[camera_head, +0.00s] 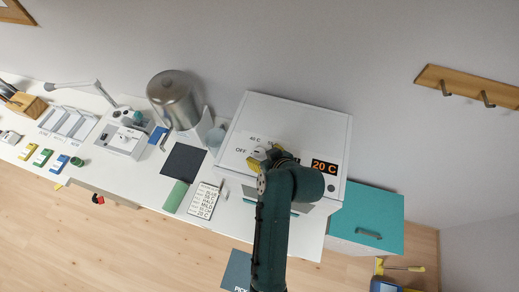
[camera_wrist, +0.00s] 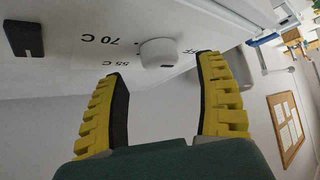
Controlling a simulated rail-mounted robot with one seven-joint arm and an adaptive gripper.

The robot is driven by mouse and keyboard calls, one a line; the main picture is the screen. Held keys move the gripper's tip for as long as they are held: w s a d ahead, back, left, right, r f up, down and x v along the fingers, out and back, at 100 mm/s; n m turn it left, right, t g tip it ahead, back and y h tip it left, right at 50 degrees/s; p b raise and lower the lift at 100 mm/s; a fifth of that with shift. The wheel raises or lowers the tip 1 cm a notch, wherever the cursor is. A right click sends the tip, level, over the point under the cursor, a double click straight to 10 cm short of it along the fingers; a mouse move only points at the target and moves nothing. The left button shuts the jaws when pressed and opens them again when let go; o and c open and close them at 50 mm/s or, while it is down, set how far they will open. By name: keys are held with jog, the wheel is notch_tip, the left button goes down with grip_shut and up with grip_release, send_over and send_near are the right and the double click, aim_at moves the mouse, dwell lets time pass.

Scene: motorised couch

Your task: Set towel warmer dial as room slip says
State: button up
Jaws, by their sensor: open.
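The towel warmer (camera_head: 293,108) is a white box on the counter, with an orange "20 C" display (camera_head: 324,167) and "40 C" and "OFF" marks on its front panel. My gripper (camera_head: 262,155) is at this panel and hides the dial there. In the wrist view the dial (camera_wrist: 158,52) is a white round knob beside the "70 C" and "55 C" marks. My open gripper (camera_wrist: 160,66) has its yellow fingers on either side of the dial, apart from it; contact is not visible.
A steel urn (camera_head: 173,97) stands left of the warmer, with a dark mat (camera_head: 184,161) and green card (camera_head: 176,195) in front. A white device (camera_head: 124,139) sits farther left. A teal cabinet (camera_head: 372,214) is right of the warmer. Wall hooks (camera_head: 467,88) are at upper right.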

aim_at(260, 153)
jog(key=shift+x, duration=1.95)
jog(key=c, duration=1.2)
